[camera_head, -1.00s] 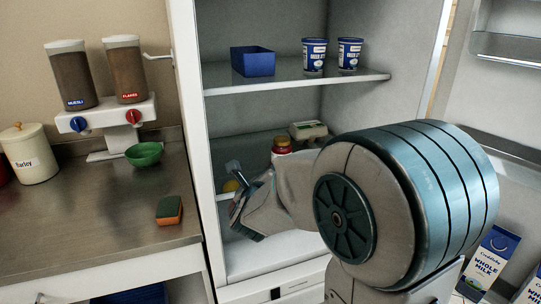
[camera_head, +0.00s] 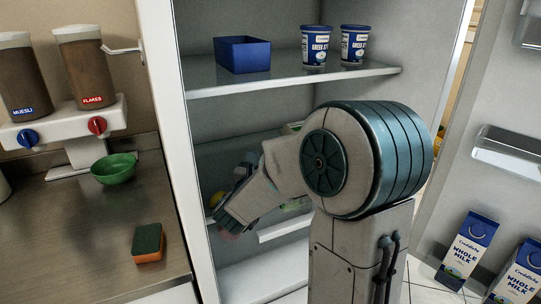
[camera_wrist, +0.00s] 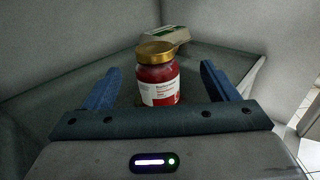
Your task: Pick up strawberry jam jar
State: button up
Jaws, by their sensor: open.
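The strawberry jam jar (camera_wrist: 158,84) shows in the wrist view, upright, with dark red contents, a white label and a gold lid. It stands on a fridge shelf, ahead of my gripper (camera_wrist: 160,72). The gripper is open, with one blue finger to the left of the jar and one to the right, and gaps show on both sides. The jar's base is hidden by the gripper body. In the head view my gripper (camera_head: 232,205) reaches into the fridge at the lower shelf, and my arm hides the jar.
An egg carton (camera_wrist: 165,38) lies behind the jar. The upper shelf (camera_head: 290,82) holds a blue bin (camera_head: 242,54) and two yogurt tubs (camera_head: 314,46). The fridge side wall (camera_head: 180,150) stands close left of my gripper. Milk cartons (camera_head: 468,248) are in the door.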

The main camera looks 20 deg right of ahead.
jog(key=p+x, duration=0.1)
jog(key=x, duration=0.5)
jog(key=shift+w+d, duration=0.1)
jog(key=shift+w, duration=0.35)
jog(key=shift+p+x, duration=0.65)
jog(key=shift+x, duration=1.65)
jog(key=shift+w+f, duration=0.1)
jog(key=shift+w, duration=0.05)
jog(key=c, duration=1.5)
jog(key=shift+o, duration=0.2)
